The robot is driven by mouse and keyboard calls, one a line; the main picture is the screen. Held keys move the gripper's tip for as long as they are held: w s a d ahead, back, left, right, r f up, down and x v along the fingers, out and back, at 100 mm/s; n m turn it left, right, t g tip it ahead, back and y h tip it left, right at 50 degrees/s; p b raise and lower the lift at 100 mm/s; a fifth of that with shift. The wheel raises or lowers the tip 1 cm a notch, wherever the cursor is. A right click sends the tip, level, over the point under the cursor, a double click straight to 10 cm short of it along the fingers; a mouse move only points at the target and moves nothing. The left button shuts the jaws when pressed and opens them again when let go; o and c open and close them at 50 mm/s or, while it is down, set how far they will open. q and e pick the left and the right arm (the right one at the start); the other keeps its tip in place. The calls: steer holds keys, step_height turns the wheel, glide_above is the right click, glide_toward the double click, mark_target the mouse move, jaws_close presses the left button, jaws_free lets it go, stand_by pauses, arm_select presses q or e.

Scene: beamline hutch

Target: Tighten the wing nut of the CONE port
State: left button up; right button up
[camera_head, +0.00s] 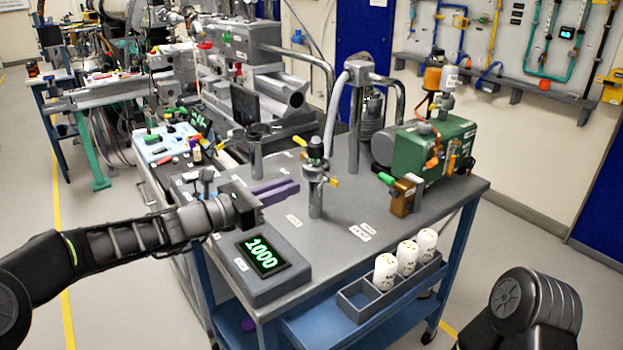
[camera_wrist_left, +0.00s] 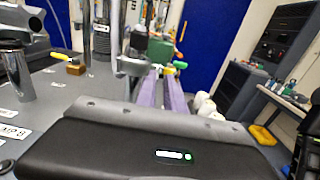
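My left gripper (camera_head: 275,192) has two purple fingers and reaches in over the front left of the grey cart top. The fingers are parallel with a narrow gap and nothing between them; they also show in the left wrist view (camera_wrist_left: 162,92). Ahead and to the right of their tips, apart from them, stands a metal port post (camera_head: 316,196) with a clamp, a dark knob and yellow-green handles. A shorter post (camera_head: 256,155) with a dark top stands behind the gripper. The port labels are too small to read, so I cannot tell which is CONE. My right gripper is out of view.
A display box reading 1000 (camera_head: 263,256) sits below my left gripper. A green pump (camera_head: 434,150) stands at the cart's right. A grey rack (camera_head: 352,300) with white bottles (camera_head: 385,272) hangs at the front edge.

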mark_target(322, 181)
arm_select(q)
steer(key=x, duration=0.7)
steer(key=shift+p, duration=0.4)
jaws_close()
stand_by(0.8)
stand_by(0.4)
